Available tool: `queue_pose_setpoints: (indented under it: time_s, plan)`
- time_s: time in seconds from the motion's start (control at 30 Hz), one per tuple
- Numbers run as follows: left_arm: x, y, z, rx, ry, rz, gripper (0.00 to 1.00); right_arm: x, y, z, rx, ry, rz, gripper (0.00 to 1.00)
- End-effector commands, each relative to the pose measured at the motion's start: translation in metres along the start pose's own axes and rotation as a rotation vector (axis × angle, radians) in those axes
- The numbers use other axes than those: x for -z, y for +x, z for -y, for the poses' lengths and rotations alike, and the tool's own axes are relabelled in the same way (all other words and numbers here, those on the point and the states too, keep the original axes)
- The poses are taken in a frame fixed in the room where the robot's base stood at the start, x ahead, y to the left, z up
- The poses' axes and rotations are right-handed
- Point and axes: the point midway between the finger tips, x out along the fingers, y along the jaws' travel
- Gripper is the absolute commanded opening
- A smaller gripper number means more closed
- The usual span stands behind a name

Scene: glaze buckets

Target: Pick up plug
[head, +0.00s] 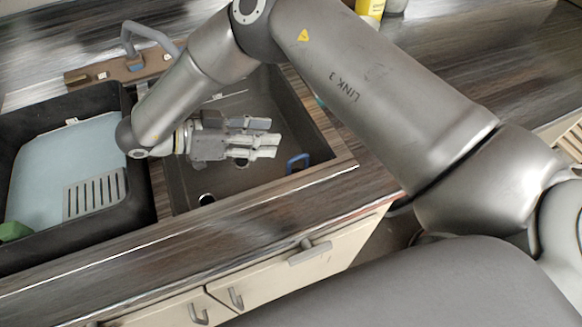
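My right gripper (268,139) hangs over the right basin of the sink, its several grey fingers stretched out to the right. The fingers look spread, with nothing seen between them. A small blue looped piece (298,162) stands at the right side of the basin, apart from the fingertips. A small round dark thing with a light rim (207,199) lies near the front of the basin. I cannot tell which of these, if either, is the plug. My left gripper is not in view.
The sink basin (322,138) has raised walls around the gripper. A black tub (140,212) with a pale blue, slotted board (60,150) and a green block (14,231) is at left. A grey faucet (150,32) stands behind. The wood counter (215,240) in front is clear.

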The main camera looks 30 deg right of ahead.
Motion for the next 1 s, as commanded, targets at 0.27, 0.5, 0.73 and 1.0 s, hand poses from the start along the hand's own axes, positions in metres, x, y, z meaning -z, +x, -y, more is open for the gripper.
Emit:
queue_pose_setpoints:
  time_s: [0.27, 0.5, 0.73, 1.0]
  plan:
    - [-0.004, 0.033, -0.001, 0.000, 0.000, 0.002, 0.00, -0.030, 0.012, 0.006, 0.000, 0.000, 0.000, 0.38]
    - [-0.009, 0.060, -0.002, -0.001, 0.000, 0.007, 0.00, -0.054, 0.022, 0.012, 0.000, 0.000, 0.000, 0.38]
    - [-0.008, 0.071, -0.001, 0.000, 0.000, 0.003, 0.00, -0.064, 0.028, 0.014, -0.001, 0.000, 0.000, 0.38]
    - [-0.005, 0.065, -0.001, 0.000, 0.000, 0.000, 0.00, -0.063, 0.053, 0.013, -0.003, -0.002, 0.001, 0.38]
